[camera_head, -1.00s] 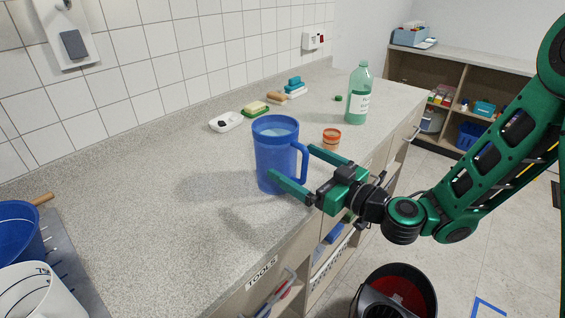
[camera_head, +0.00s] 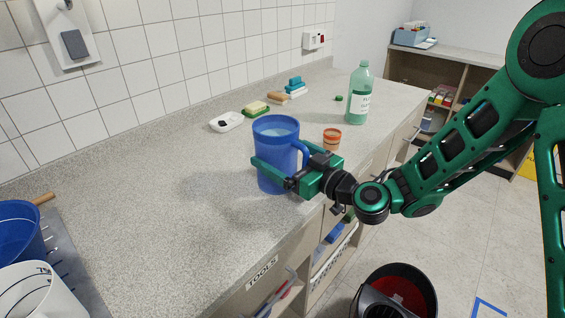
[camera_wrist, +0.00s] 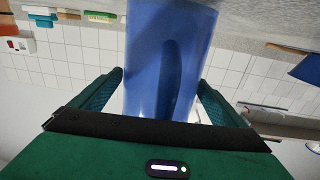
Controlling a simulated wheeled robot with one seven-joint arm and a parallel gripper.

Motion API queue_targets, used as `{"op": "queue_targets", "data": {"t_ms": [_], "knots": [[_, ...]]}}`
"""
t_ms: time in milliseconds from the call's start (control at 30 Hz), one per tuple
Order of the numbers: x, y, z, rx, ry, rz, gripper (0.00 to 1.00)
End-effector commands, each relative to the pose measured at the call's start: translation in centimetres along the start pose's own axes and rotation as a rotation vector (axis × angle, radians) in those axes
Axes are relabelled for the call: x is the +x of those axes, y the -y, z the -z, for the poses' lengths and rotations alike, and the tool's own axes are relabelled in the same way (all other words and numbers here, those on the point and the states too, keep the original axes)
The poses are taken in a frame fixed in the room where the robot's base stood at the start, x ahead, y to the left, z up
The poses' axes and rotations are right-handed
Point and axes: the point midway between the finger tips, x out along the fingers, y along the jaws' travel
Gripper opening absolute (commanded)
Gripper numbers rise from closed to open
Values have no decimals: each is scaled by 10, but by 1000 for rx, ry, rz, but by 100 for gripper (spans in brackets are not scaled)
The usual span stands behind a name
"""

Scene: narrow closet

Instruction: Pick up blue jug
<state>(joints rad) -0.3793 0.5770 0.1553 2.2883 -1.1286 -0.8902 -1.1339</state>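The blue jug (camera_head: 276,144) stands upright on the grey counter, near its front edge. Its handle (camera_head: 304,150) is on the right, toward my arm. My gripper (camera_head: 279,162) is open around the jug's body, with one green finger across the near side. The far finger is mostly hidden behind the jug and handle. In the wrist view, the jug (camera_wrist: 168,50) fills the space between the two fingers (camera_wrist: 160,82), with the handle in front of the body. The gaps beside it look narrow, and I cannot tell whether either finger touches.
An orange cup (camera_head: 332,138) and a green bottle (camera_head: 358,100) stand right of the jug. A blue bucket (camera_head: 18,235) and white container (camera_head: 38,292) are at left. The counter (camera_head: 170,235) between is clear.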

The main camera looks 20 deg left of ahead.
Motion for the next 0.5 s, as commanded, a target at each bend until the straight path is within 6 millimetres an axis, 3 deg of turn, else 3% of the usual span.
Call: {"op": "queue_targets", "data": {"t_ms": [33,300,500], "knots": [[0,0,0,0,0,0,81],[0,0,2,0,-5,0,19],[0,0,2,0,-5,0,19]]}}
